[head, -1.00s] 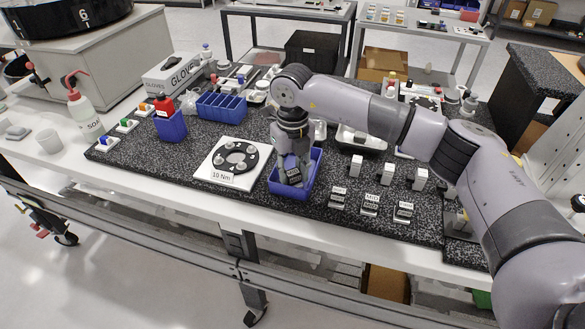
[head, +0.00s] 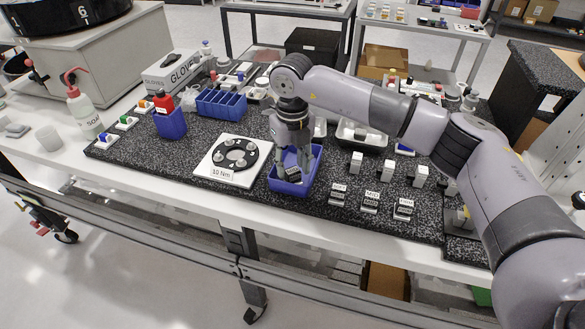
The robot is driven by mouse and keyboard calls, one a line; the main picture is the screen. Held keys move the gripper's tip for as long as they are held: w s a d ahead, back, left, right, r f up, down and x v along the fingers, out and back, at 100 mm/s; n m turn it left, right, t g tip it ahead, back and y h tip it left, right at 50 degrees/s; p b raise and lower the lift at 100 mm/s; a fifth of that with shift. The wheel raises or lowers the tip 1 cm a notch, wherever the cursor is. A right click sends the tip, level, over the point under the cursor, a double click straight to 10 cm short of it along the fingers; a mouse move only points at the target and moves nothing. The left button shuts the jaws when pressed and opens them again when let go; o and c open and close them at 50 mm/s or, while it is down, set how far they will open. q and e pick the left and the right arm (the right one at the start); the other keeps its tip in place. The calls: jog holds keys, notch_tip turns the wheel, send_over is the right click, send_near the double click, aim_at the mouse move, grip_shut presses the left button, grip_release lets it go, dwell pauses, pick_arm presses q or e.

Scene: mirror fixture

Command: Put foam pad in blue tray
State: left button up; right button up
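The blue tray (head: 275,186) sits near the front edge of the speckled dark mat, right of the white torque plate. A small dark block with a light label, which looks like the foam pad (head: 293,175), lies tilted inside the tray. My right gripper (head: 293,165) points down over the tray with its fingers spread apart, one to either side above the pad. It looks open and clear of the pad. My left gripper is not in view.
The white plate (head: 216,176) with a black disc stands close left of the tray. Labelled blocks (head: 370,201) stand to the right. A blue divided bin (head: 222,104) and a blue cup with a red bottle (head: 171,125) are behind left.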

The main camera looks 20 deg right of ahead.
aim_at(292, 170)
notch_tip(292, 170, up, 11)
jog(key=b, duration=0.2)
jog(key=shift+f, duration=0.15)
